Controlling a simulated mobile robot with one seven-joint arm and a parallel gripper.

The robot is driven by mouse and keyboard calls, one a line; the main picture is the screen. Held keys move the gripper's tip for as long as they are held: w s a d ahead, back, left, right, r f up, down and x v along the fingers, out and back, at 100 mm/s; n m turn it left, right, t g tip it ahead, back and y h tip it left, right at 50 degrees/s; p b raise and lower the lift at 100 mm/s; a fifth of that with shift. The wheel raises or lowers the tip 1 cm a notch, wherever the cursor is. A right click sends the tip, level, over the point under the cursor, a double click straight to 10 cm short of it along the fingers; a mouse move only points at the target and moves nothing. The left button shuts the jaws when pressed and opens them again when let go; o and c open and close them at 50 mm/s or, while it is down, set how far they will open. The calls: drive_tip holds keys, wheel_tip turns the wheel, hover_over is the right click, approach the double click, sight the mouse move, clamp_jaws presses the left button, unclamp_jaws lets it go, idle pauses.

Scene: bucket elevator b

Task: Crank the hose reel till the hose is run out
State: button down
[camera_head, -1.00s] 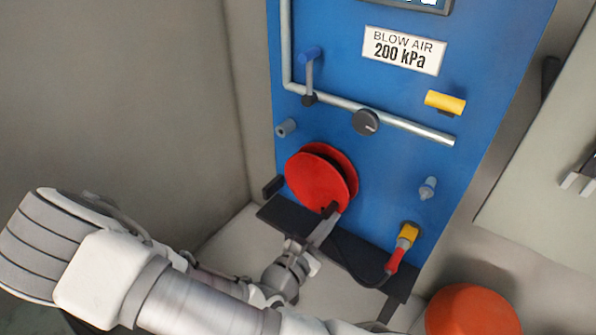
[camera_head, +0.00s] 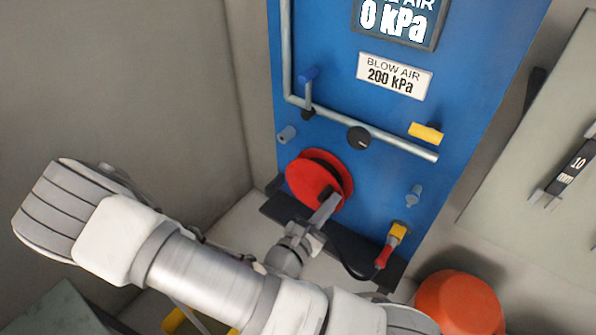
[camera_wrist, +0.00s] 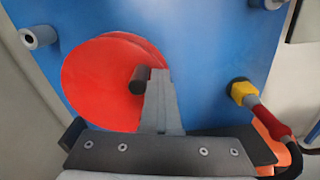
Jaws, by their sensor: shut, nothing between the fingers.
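The red hose reel (camera_head: 309,184) is mounted low on the blue panel. It also shows in the wrist view (camera_wrist: 95,85). Its dark crank knob (camera_wrist: 138,80) stands out from the reel face. My gripper (camera_head: 333,198) is at the reel's lower right; in the wrist view its shut fingers (camera_wrist: 158,82) are empty and lie right beside the knob. I cannot tell if they touch it. The black hose (camera_head: 350,268) runs from below the reel to a red nozzle (camera_head: 383,256) in a yellow holder (camera_head: 398,232) at the lower right.
A dark shelf (camera_head: 281,208) runs under the reel. An orange round object (camera_head: 458,302) stands at lower right.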

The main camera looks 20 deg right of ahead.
drive_tip(key=r+p, duration=0.1)
drive_tip(key=w+a+r+p, duration=0.1)
drive_tip(key=r+p, duration=0.1)
drive_tip(key=shift+w+a+r, duration=0.15)
drive_tip(key=shift+w+r, duration=0.2)
drive_tip(key=shift+w, duration=0.05)
drive_tip(key=shift+w+a+r+p, duration=0.35)
drive_tip(key=shift+w+a+p, duration=0.1)
drive_tip(key=shift+w, duration=0.15)
drive_tip(key=shift+w+a+r+p, duration=0.35)
drive_tip(key=shift+w+a, duration=0.1)
drive_tip(key=shift+w, duration=0.15)
drive_tip(key=shift+c, duration=1)
unclamp_jaws()
drive_tip(key=shift+a, duration=0.1)
approach(322, 168)
drive_tip(key=shift+s+a, duration=0.25)
drive_tip(key=shift+a, duration=0.05)
